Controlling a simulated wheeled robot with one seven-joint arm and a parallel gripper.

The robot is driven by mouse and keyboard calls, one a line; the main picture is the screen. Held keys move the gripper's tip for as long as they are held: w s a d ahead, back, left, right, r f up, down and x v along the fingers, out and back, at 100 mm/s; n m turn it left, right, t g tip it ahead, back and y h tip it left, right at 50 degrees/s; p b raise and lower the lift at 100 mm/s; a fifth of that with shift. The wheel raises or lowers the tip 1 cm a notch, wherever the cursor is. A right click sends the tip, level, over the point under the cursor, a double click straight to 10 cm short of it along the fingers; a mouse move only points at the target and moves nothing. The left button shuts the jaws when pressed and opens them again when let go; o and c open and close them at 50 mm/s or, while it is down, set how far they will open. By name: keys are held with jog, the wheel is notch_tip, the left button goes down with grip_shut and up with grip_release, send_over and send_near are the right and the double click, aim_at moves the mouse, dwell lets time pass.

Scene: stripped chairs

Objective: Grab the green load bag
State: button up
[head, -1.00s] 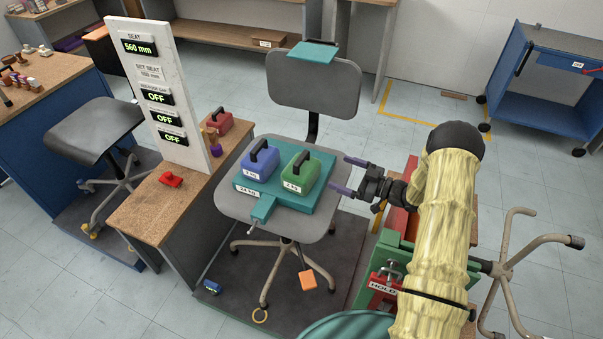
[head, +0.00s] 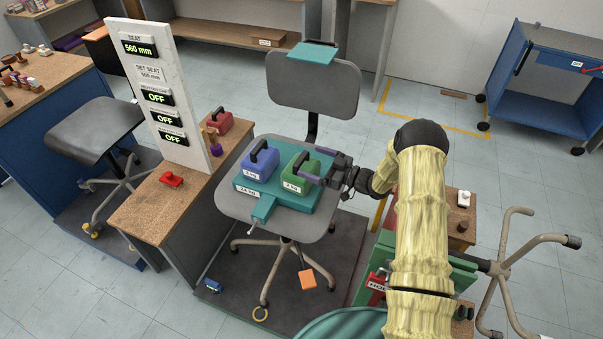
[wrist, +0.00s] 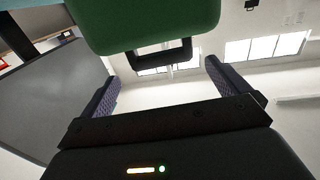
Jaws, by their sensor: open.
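The green load bag (head: 297,182) has a black handle on top and a white label. It sits on the teal plate (head: 262,206) marked 24 kg, on the grey chair seat, right beside the blue load bag (head: 260,161). My gripper (head: 312,166) is open at the right of the green bag, its purple-grey fingers reaching to the bag's upper part. In the wrist view the green bag (wrist: 145,22) fills the top, with its black handle (wrist: 160,55) between and beyond the two open fingers (wrist: 160,85). I cannot tell whether either finger touches the bag.
The chair backrest (head: 313,88) stands behind the bags. A white display panel (head: 160,90) and a wooden bench (head: 150,212) are at the left, with a red load bag (head: 220,121) on the bench. A blue cart (head: 545,80) stands far right.

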aim_at(301, 157)
jog(key=x, duration=0.4)
jog(key=shift+a+p, duration=0.35)
jog(key=shift+p, duration=0.05)
jog(key=shift+w, duration=0.15)
jog(key=shift+a, duration=0.25)
jog(key=shift+d, duration=0.15)
jog(key=c, duration=2.1)
jog(key=shift+r, duration=0.25)
